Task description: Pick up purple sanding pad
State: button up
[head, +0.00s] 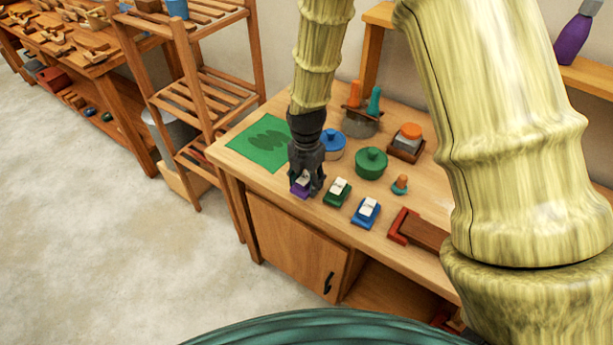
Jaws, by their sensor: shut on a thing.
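The purple sanding pad (300,190) is near the front left edge of the wooden cabinet top (425,185), at the left end of a short row of pads. My dark gripper (306,181) comes down on it from above and is shut on it. The fingers hide much of the pad's upper part. I cannot tell whether the pad still touches the surface. A green pad (337,192) and a blue pad (366,212), each with a whitish top, sit to the right of it.
A green mat (262,144) lies behind left. A blue lidded pot (331,144) and a green lidded pot (371,163) stand behind the pads. A red-edged tray (405,226) is to the right. A slatted wooden rack (200,92) stands left of the cabinet.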

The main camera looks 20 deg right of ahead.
jog(key=s+a+r+b, duration=0.1)
jog(key=s+a+b, duration=0.2)
jog(key=s, duration=0.8)
jog(key=shift+a, duration=0.1)
